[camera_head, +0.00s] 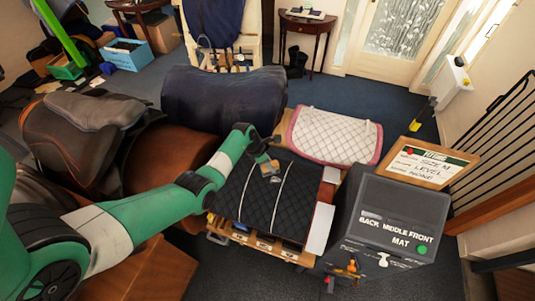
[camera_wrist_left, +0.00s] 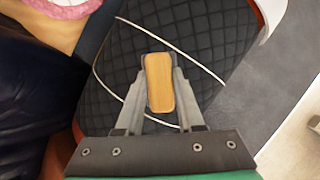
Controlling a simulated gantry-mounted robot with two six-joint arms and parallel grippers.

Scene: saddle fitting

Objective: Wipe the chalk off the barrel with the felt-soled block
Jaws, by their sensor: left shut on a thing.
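My left gripper (camera_head: 266,160) is shut on a small wooden block (camera_head: 269,168) over the black quilted pad (camera_head: 263,205). In the left wrist view the tan block (camera_wrist_left: 160,85) sits between the two grey fingers; its felt sole is not visible. A dark navy, rounded barrel shape (camera_head: 225,95) stands behind and left of the gripper, apart from it. A brown barrel shape (camera_head: 165,160) carrying a dark saddle is further left, partly behind my arm. I cannot make out chalk on either one. My right gripper is not in view.
A white quilted pad with pink edging (camera_head: 333,135) lies behind right. A grey box (camera_head: 385,215) with printed words and a sign board (camera_head: 431,163) stand at right. The black pad bears thin white lines and lies on a wooden drawer unit (camera_head: 260,243). Carpet is free behind.

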